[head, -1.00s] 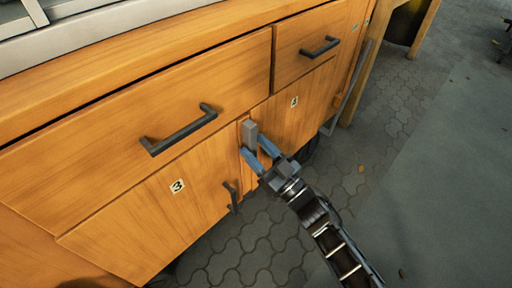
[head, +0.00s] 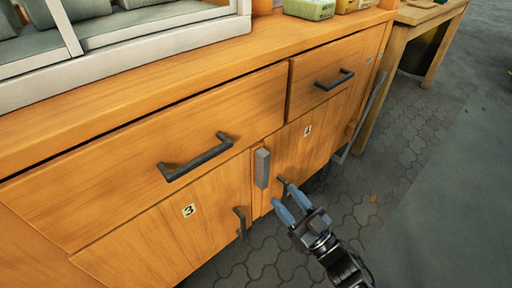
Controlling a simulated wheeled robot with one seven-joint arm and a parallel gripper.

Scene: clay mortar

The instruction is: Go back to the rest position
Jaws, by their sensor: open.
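My gripper (head: 283,199) is in the lower middle of the head view, its two blue fingers apart and nothing between them. It points up and left at the front of a wooden cabinet (head: 228,112). Its fingertips lie below and right of a grey upright block (head: 262,168) on the cabinet front, apart from it in the picture. A dark handle (head: 284,181) on the door marked 4 shows just behind the fingertips; I cannot tell whether they touch it.
The cabinet has a wide drawer with a dark handle (head: 196,157), a smaller drawer handle (head: 335,79), and a door handle (head: 240,222) beside label 3 (head: 189,211). A wooden table (head: 425,14) stands at the upper right. The paved floor (head: 405,150) to the right is clear.

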